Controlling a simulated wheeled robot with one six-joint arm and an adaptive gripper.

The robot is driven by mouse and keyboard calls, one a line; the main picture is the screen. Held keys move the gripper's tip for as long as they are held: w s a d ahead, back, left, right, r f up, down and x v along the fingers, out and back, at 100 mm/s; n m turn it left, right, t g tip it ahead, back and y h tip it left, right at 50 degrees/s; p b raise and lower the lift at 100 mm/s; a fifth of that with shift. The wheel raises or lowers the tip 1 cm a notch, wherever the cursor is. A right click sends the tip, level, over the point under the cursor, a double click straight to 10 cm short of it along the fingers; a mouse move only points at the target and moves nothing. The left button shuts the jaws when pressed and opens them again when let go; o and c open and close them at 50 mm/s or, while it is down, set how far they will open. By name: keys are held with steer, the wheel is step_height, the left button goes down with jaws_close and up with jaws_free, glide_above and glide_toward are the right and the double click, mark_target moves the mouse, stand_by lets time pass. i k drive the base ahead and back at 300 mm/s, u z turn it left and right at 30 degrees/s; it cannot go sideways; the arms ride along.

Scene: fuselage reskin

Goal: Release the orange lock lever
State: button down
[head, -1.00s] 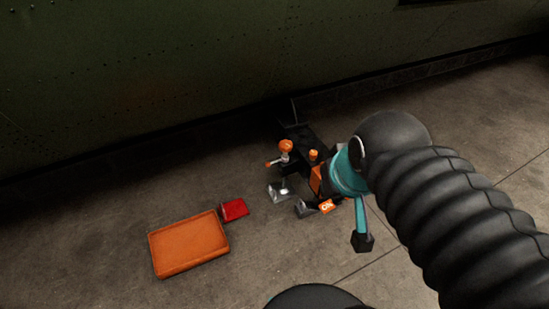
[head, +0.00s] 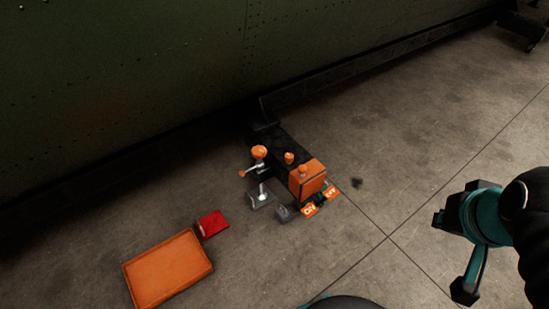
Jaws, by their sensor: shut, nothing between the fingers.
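A dark floor unit (head: 275,142) stands by the green fuselage skin, left of the middle. It carries a round orange knob (head: 258,152) with a small silver lever with an orange tip (head: 242,174), a smaller orange knob (head: 289,158) and an orange block (head: 307,180). Two orange tabs with white lettering, a left tab (head: 309,210) and a right tab (head: 330,191), sit low at its front. I cannot tell which orange part is the lock lever. My teal and black gripper (head: 466,255) is at the right edge, shut and empty, well apart from the unit.
An orange tray (head: 168,268) and a small red item (head: 212,223) lie on the floor at left. The green fuselage skin (head: 130,70) fills the back, with a dark rail (head: 370,65) along its foot. Bare concrete (head: 400,150) lies between unit and gripper.

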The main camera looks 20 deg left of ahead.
mark_target(242, 173)
steer(key=k, duration=0.65)
steer(key=u, duration=0.75)
steer(key=i, duration=0.5)
